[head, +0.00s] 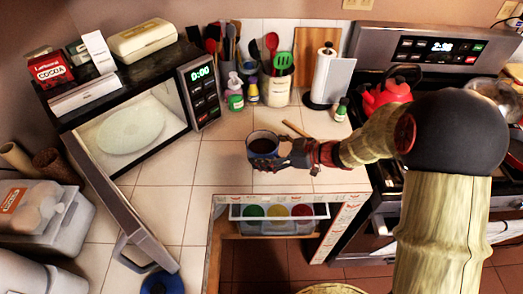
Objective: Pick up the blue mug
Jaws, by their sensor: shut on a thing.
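The blue mug (263,150) is in the middle of the head view, over the white tiled counter, and holds a dark liquid. It looks roughly upright. My gripper (281,154) reaches in from the right and is shut on the right side of the mug. The fingers hide part of that side. I cannot tell whether the mug's base touches the counter or is lifted off it.
An open microwave (135,125) stands at the left, its door (115,205) swung out over the counter. Utensil holders, bottles (235,97) and a paper towel roll (325,75) line the back. A red kettle (387,95) sits on the stove. A drawer (280,212) is open in front.

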